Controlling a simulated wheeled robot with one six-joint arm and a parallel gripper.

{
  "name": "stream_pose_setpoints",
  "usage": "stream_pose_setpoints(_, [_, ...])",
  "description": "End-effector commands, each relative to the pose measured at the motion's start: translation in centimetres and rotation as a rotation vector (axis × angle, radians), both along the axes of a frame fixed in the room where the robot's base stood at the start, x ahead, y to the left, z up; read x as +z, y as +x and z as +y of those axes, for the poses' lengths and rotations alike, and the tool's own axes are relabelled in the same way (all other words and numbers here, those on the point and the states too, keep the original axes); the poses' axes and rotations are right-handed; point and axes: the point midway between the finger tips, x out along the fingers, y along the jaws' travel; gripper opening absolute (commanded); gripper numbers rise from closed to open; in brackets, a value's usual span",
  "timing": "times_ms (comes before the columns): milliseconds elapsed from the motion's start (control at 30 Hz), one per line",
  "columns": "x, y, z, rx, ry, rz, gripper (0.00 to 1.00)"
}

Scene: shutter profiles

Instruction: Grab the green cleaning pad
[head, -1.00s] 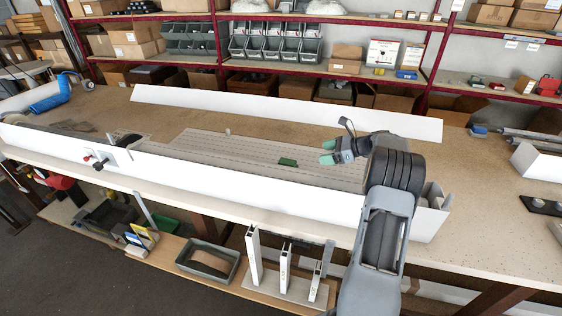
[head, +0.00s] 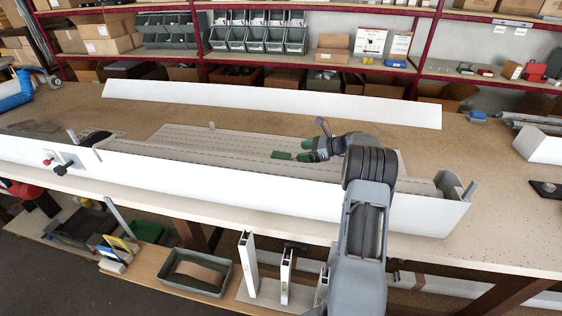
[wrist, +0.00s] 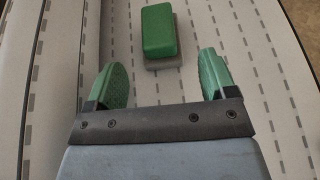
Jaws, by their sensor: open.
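The green cleaning pad (head: 282,155) lies on the grey slotted bed between the white rails on the bench. In the wrist view the pad (wrist: 158,30) is a green block on a grey base, ahead of my fingers and roughly centred between their lines. My gripper (head: 304,150) is just to the right of the pad in the head view. In the wrist view my gripper (wrist: 164,80) shows two green-tipped fingers, spread apart with nothing between them. The pad is beyond the fingertips and not touched.
A long white rail (head: 270,100) stands behind the bed, and a white front panel (head: 220,184) runs along its near side. A dark clamp with a red knob (head: 58,163) sits at the left. The bed (head: 190,140) left of the pad is clear.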

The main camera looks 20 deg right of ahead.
Motion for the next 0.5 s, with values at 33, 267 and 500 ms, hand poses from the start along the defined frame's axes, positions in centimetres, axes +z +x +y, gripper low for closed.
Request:
stream_pose_setpoints(33, [-0.3, 0.5, 0.9, 0.003, 0.001, 0.002, 0.78])
stream_pose_setpoints(267, [-1.3, 2.1, 2.8, 0.0, 0.0, 0.0, 0.78])
stream_pose_setpoints(500, [-1.7, 2.5, 3.4, -0.002, -0.001, 0.0, 0.78])
